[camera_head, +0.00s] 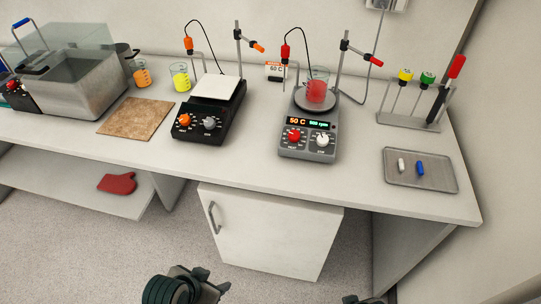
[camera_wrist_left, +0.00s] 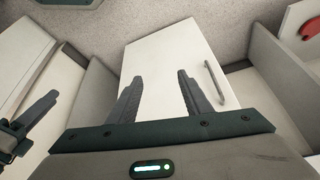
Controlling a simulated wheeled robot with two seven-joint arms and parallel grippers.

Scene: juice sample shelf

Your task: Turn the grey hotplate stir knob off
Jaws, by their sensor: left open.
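The grey hotplate (camera_head: 308,146) stands on the bench with a red beaker on its plate. Its lit display reads 50 C and a green rpm figure too small to read. Its front has a red knob on the left and a white stir knob (camera_head: 322,141) on the right. My left gripper (camera_head: 212,281) is low in front of the bench, well away from the hotplate. It is open and empty in the left wrist view (camera_wrist_left: 160,85), facing the cabinet door. Only a bit of my right gripper (camera_head: 362,300) shows at the bottom edge; its jaws are unclear.
A black hotplate (camera_head: 187,130) with orange and grey knobs stands to the left. A cork mat (camera_head: 134,118), a water bath (camera_head: 75,85) and two beakers are further left. A metal tray (camera_head: 430,182) and a tool rack (camera_head: 400,121) are at right. The cabinet door (camera_head: 262,236) is below.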

